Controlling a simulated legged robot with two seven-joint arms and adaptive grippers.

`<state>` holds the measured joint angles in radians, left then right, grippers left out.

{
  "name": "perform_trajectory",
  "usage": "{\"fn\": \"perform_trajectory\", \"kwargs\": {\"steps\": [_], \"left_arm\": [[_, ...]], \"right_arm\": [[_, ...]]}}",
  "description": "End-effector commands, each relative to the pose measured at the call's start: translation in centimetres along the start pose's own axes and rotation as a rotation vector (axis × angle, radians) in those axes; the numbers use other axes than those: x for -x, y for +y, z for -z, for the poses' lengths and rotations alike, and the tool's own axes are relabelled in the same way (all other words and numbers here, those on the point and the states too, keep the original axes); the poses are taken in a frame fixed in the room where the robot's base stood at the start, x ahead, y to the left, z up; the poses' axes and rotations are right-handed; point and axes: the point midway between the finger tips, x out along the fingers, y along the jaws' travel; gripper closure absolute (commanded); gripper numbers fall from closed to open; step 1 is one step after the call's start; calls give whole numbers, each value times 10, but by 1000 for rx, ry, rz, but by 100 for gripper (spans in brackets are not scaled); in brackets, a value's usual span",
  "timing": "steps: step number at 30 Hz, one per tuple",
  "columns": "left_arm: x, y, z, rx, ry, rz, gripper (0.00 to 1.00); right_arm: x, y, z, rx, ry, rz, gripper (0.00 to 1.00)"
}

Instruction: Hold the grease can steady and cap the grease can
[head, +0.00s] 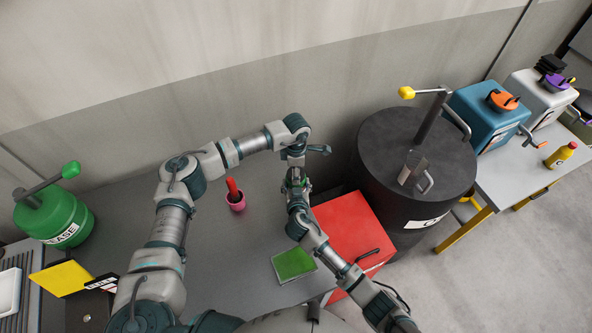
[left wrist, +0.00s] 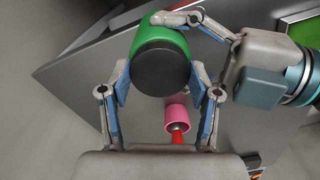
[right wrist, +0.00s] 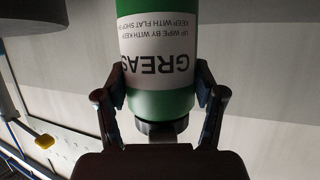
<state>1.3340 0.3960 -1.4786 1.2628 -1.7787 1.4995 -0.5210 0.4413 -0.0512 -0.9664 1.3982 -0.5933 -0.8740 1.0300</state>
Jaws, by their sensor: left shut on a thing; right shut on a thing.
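The green grease can (right wrist: 160,50) has a white label, upside down in the right wrist view, and a dark end near my palm. In the left wrist view the can (left wrist: 150,28) lies behind a round black cap (left wrist: 162,68). My left gripper (left wrist: 160,90) has a finger on each side of the cap and is shut on it. My right gripper (right wrist: 160,100) is shut on the can's body from the side. In the head view my left gripper (head: 294,172) meets my right gripper (head: 297,190) above the bench. I cannot tell whether the cap is fully seated.
A pink cup (head: 237,206) with a red item stands on the grey bench (head: 205,240). A green pad (head: 293,263) and a red box (head: 355,235) are nearer. A black drum (head: 385,190) stands right. A large green grease container (head: 55,215) is left.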

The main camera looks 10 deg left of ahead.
Motion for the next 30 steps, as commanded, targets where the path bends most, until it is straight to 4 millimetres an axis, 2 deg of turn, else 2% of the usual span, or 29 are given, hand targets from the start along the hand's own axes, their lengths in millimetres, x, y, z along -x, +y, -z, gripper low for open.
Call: {"fn": "perform_trajectory", "kwargs": {"steps": [4, 8, 9, 12, 23, 30], "left_arm": [[-2, 2, 4, -267, 8, -1, 80], [-2, 2, 4, -251, 8, -1, 80], [-2, 2, 4, -251, 8, -1, 33], [-2, 2, 4, -250, 7, -2, 13], [2, 2, 2, -252, 3, -2, 13], [30, 2, 1, -253, 2, -5, 13]], "right_arm": [[-1, 2, -4, 1, -7, -5, 100], [0, 2, -4, 1, -7, -6, 100], [0, 2, -4, 1, -7, -6, 100], [0, 2, -4, 1, -7, -6, 100], [0, 2, -4, 2, -6, -4, 100], [0, 2, -4, 2, -6, -4, 100]]}}
